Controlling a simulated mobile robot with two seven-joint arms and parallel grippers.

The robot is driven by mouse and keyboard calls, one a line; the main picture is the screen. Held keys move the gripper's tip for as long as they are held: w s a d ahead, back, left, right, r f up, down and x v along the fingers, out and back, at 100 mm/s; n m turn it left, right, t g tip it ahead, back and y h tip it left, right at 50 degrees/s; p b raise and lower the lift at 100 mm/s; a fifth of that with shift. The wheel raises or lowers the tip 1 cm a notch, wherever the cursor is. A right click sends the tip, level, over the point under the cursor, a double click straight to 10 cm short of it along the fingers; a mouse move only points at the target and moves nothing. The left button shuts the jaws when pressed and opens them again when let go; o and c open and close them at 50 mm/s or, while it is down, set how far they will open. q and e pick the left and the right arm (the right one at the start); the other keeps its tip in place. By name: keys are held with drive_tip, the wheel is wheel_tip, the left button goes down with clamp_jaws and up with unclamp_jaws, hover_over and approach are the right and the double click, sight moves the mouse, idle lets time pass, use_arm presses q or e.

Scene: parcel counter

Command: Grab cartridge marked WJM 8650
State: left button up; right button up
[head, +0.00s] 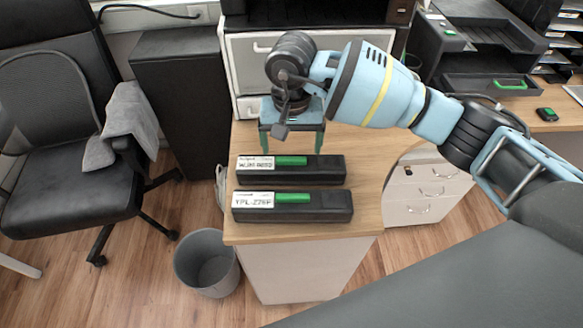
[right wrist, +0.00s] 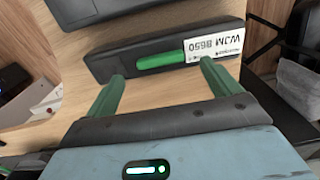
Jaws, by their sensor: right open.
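The black cartridge marked WJM 8650 (head: 318,168) lies flat on the wooden counter, with a white label and a green strip on top. It also shows in the right wrist view (right wrist: 118,68), where the label reads clearly. A second black cartridge, whose label looks like YPL 2769 (head: 325,212), lies in front of it. My right gripper (head: 292,147) is open and empty, with green fingers pointing down just behind the WJM 8650 cartridge. In the right wrist view its fingertips (right wrist: 161,70) are apart, near the cartridge's long edge. My left gripper is not in view.
The wooden counter (head: 365,150) has bare room right of the cartridges. A white-fronted printer (head: 250,75) stands behind my right gripper. A grey bin (head: 207,262) stands on the floor at front left, and a black office chair (head: 70,130) is at left.

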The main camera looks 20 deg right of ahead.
sight(291, 158)
drive_tip(key=shift+f, duration=1.9)
drive_tip(key=shift+c, duration=0.4)
drive_tip(key=shift+r, duration=0.1)
drive_tip(key=c, duration=1.7)
wheel_tip(291, 158, up, 10)
